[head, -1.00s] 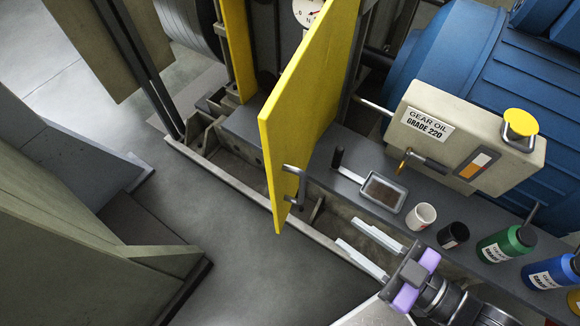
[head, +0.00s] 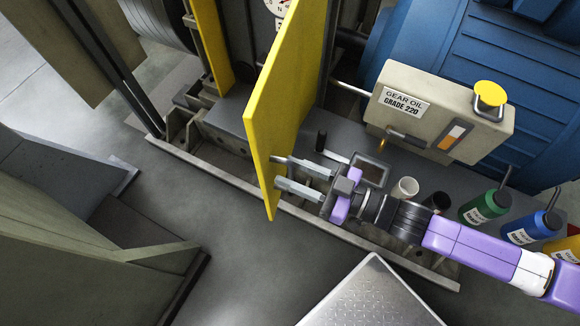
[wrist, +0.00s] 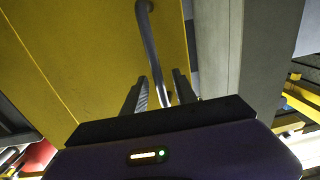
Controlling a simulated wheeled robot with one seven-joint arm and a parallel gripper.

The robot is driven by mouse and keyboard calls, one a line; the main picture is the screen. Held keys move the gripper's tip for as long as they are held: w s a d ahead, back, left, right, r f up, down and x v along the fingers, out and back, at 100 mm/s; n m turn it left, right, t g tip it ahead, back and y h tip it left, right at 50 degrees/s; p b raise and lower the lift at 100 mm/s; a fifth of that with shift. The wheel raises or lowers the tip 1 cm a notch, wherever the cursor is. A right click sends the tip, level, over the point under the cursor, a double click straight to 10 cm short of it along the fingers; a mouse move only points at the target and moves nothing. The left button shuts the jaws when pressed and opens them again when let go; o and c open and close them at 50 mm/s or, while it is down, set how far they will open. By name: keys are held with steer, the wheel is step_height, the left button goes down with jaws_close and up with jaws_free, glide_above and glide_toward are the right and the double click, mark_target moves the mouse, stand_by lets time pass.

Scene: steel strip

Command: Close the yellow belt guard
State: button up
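The yellow belt guard (head: 278,105) stands swung open as a flat upright panel in the head view. Its yellow face (wrist: 90,60) fills much of the wrist view. A grey bar handle (wrist: 151,45) on the guard runs down between my gripper's fingers in the wrist view. My gripper (head: 276,172) is beside the guard's lower part in the head view, and its fingers hide most of the handle there. The two fingers are apart, one on each side of the handle, with visible gaps. In the wrist view, my gripper (wrist: 160,88) is open around the bar.
A gear oil box (head: 440,110) and a shallow tray (head: 368,171) are on the grey ledge behind my gripper. A white cup (head: 405,188), a dark cup and several bottles (head: 487,207) stand near my arm.

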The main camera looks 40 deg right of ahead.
steer(key=shift+w+a, duration=0.2)
steer(key=shift+w, duration=0.2)
steer(key=shift+c, duration=0.4)
jaws_close()
stand_by(0.8)
